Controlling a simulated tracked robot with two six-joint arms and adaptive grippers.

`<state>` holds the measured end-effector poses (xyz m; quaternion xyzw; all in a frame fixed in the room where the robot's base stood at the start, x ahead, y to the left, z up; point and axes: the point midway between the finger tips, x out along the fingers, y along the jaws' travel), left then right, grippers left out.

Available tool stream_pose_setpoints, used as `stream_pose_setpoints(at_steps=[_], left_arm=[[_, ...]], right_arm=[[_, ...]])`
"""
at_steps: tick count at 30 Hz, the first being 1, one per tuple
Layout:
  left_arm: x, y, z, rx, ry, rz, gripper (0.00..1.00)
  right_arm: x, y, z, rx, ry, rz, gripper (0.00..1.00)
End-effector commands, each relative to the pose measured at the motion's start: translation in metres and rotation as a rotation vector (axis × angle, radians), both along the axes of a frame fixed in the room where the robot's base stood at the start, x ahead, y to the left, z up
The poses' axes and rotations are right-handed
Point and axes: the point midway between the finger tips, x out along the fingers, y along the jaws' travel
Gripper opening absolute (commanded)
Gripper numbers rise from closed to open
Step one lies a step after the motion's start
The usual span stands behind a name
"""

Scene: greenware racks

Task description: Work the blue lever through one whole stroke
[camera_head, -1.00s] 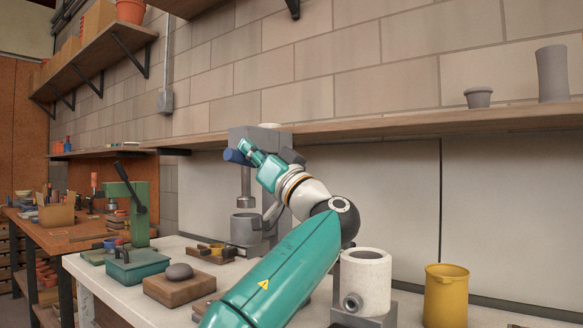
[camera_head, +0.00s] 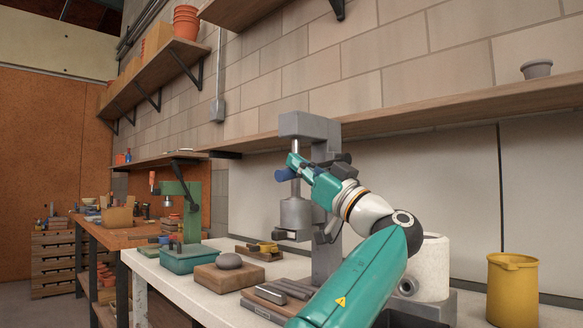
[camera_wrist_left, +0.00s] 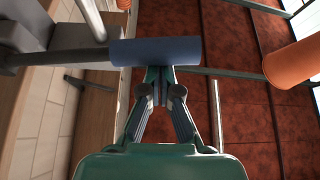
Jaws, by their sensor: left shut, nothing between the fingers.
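The grey press (camera_head: 325,128) stands on the white bench with its column upright. Its blue lever handle (camera_head: 284,175) is below the press head, beside the shaft. The handle also crosses the left wrist view as a blue cylinder (camera_wrist_left: 155,50). My left gripper (camera_head: 294,161) is at the handle, shut with nothing between its fingers. In the left wrist view its closed fingertips (camera_wrist_left: 160,71) are at the handle's near edge; I cannot tell whether they touch. The press's grey ram (camera_head: 296,213) is low, with no clear gap under it. My right gripper is out of view.
A green hand press (camera_head: 192,210), a teal box (camera_head: 190,259) and a wooden block with a grey stone (camera_head: 229,275) are left of the press. A white cylinder (camera_head: 431,265) and a yellow bucket (camera_head: 512,290) stand right. A wooden shelf (camera_head: 430,113) runs behind.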

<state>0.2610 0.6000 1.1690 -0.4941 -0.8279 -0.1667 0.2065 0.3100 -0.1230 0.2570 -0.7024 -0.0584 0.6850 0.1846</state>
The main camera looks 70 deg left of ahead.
Motion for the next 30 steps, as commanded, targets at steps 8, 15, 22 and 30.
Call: stream_pose_setpoints(at_steps=[8, 15, 22, 30], left_arm=[[-0.002, 0.000, 0.001, 0.000, 0.001, 0.003, 0.00], [-0.006, -0.004, 0.024, 0.000, -0.002, 0.005, 0.00], [0.006, -0.028, 0.021, -0.001, 0.004, 0.000, 0.00], [0.030, -0.066, -0.003, 0.001, 0.002, 0.006, 0.00]], right_arm=[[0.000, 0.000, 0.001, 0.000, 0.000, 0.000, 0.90], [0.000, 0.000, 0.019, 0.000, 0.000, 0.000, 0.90], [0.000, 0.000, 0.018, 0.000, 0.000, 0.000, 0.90], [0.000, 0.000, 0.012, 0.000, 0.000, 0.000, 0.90]])
